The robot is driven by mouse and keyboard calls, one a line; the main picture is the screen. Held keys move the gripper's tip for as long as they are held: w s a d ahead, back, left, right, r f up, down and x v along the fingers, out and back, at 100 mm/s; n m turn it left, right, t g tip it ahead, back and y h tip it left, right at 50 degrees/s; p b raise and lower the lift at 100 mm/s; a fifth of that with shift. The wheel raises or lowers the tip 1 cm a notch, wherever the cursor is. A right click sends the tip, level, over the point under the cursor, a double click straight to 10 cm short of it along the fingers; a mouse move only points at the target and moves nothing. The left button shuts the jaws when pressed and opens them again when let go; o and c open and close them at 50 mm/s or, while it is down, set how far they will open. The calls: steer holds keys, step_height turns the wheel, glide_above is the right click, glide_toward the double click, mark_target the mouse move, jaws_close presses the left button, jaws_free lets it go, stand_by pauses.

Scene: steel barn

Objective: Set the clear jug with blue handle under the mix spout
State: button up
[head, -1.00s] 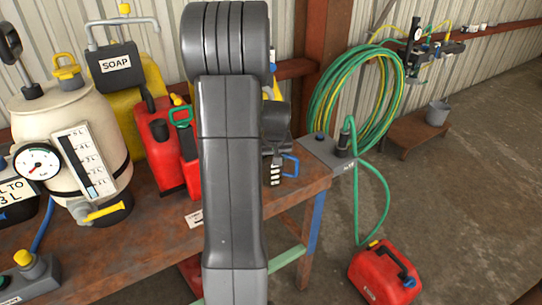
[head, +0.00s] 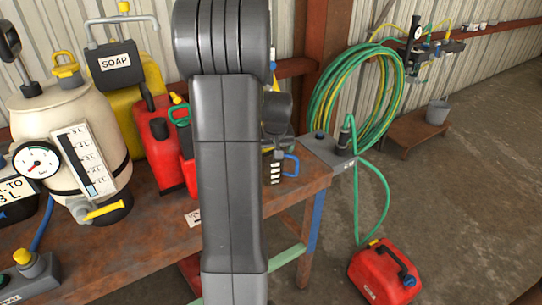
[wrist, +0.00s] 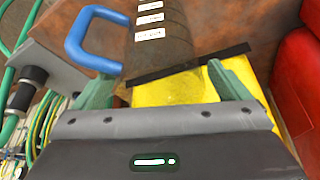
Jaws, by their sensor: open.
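The clear jug with the blue handle (head: 291,166) stands at the right end of the rusty bench, mostly hidden behind my arm in the head view. In the wrist view its blue handle (wrist: 88,38) and its see-through body with white labels (wrist: 155,35) show just beyond my fingers.
A cream tank (head: 60,130) with a gauge and red cans (head: 158,150) crowd the bench left of my arm. A grey pump box (head: 328,152) with a green hose is at the bench's right end. A red can (head: 385,275) sits on the floor.

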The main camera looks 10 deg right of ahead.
steer(key=v, duration=0.9)
steer(key=shift+r, duration=0.2)
steer(key=shift+o, duration=0.6)
steer(key=shift+s, duration=0.1)
